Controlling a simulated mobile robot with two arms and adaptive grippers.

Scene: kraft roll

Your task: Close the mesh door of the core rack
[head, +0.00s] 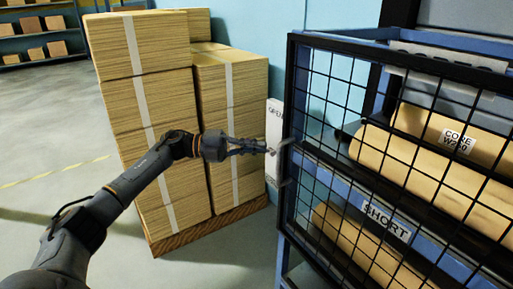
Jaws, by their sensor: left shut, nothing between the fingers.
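The core rack (283,262) is a blue frame on the right. Its black-framed mesh door (291,90) stands across the front of it, with the left edge upright and the right part cut off by the picture edge. I cannot tell whether the door sits flush with the rack. My left gripper (272,150) is shut and empty, at about mid-height beside the door's left edge. Its tips are close to that edge; I cannot tell whether they touch. My right gripper is not in view.
Brown cores (432,172) lie on the rack shelves behind the mesh, with labels "CORE" and "SHORT". A white sign (274,118) stands behind my left gripper. Tall strapped cardboard stacks (160,100) on a wooden pallet (210,229) stand left of the rack. Grey floor is open at left.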

